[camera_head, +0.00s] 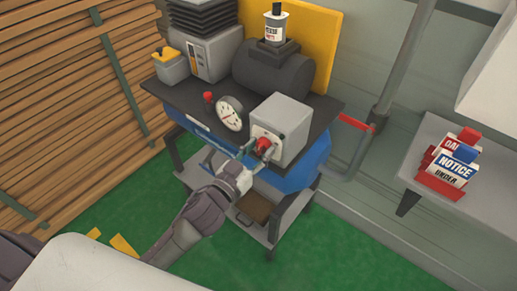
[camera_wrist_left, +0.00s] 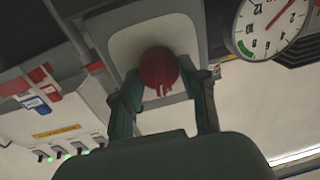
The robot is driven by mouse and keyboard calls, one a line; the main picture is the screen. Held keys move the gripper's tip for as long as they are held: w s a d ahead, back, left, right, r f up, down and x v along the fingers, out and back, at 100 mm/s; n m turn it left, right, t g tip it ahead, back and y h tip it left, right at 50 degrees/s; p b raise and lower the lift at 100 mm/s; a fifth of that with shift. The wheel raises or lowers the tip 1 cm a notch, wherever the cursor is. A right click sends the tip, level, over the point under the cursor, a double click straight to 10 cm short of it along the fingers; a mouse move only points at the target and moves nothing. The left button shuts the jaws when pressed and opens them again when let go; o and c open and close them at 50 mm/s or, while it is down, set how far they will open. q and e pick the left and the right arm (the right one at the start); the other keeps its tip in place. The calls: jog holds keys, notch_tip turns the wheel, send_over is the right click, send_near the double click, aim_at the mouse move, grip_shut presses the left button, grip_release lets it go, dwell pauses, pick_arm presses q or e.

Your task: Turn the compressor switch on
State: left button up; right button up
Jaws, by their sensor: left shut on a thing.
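The compressor switch is a red rotary knob (camera_head: 264,144) on the front of a light grey box (camera_head: 290,122) on the compressor. In the left wrist view the red knob (camera_wrist_left: 158,70) sits on a pale plate between my fingers. My left gripper (camera_head: 257,153) reaches up to the box from below. In the left wrist view, my left gripper (camera_wrist_left: 162,92) has one finger on each side of the knob and is shut on it. The exact finger contact is partly hidden. My right gripper does not show.
A round gauge (camera_head: 231,113) stands left of the box. The blue compressor tank (camera_head: 300,172) lies under the black top. A red handle (camera_head: 354,122) sticks out at right. Stacked planks (camera_head: 70,110) stand at left. A side table (camera_head: 440,130) holds a red sign rack (camera_head: 440,183).

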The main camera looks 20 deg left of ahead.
pick_arm(q)
jog(key=m, duration=0.4)
jog(key=shift+m, duration=0.3)
jog(key=shift+d+f+m+h, duration=0.1)
jog(key=shift+m+h, duration=0.1)
jog(key=shift+m, duration=1.15)
jog(key=shift+d+f+m+h, duration=0.1)
jog(key=shift+m+h, duration=0.1)
jog(key=shift+m, duration=1.15)
jog(key=o, duration=1.2)
jog(key=shift+c, duration=0.2)
jog(key=shift+s+a, duration=0.1)
jog(key=shift+s, duration=0.05)
jog(key=v, duration=1.2)
jog(key=shift+f, duration=0.15)
